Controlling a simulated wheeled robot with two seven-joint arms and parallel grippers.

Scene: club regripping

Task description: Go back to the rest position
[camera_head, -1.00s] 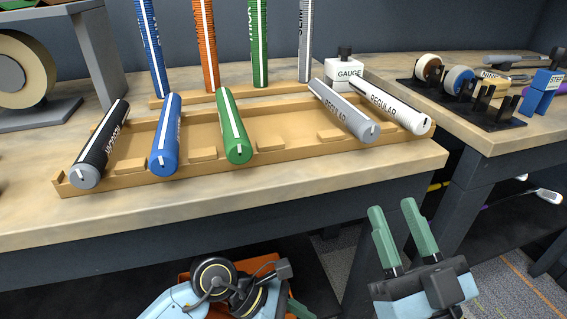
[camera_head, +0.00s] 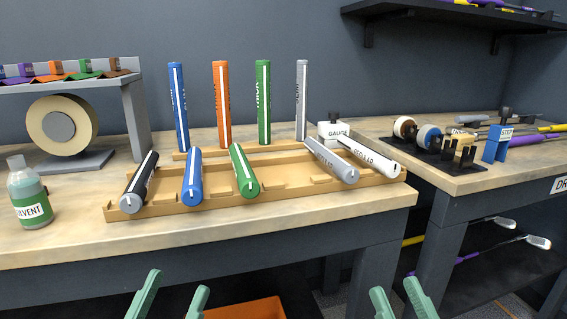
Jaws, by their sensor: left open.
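My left gripper (camera_head: 172,298) shows at the bottom edge, left of centre. Its two green fingers are apart with nothing between them. My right gripper (camera_head: 400,299) shows at the bottom edge, right of centre. Its two green fingers are also apart, with nothing between them. Both are in front of the workbench (camera_head: 70,246) and below its top, touching nothing that I can see. Only the fingers show; the rest of both grippers is cut off by the frame.
A wooden tray (camera_head: 291,188) on the bench holds black, blue, green, grey and white grips. Several grips stand upright behind it. A solvent bottle (camera_head: 29,192) stands at the left. An orange bin (camera_head: 245,309) sits below the bench. The right bench (camera_head: 458,183) carries tape rolls and tools.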

